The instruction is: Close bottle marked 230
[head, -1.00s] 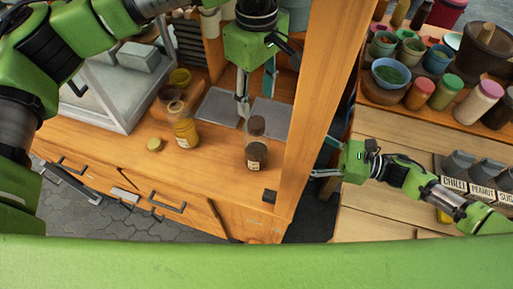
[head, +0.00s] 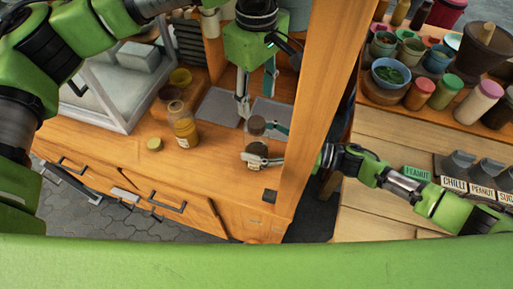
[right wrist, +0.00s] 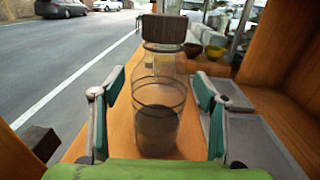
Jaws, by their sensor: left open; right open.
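A clear bottle (head: 256,149) with dark contents stands upright on the wooden counter; it also shows in the right wrist view (right wrist: 158,115). A brown stopper (right wrist: 164,28) is at its mouth. My right gripper (right wrist: 157,92) is open around the bottle, with a gap on each side; it also shows in the head view (head: 266,143). A second bottle (head: 184,125) with yellow contents stands to the left, and a round yellowish lid (head: 154,144) lies beside it. My left gripper (head: 256,98) is open and empty above the grey plates. No number is readable on either bottle.
An orange wooden post (head: 318,100) rises just right of the dark bottle. A glass case (head: 115,85) stands at the left of the counter. Bowls (head: 391,75) and jars crowd the right-hand shelf. The front of the counter is mostly clear.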

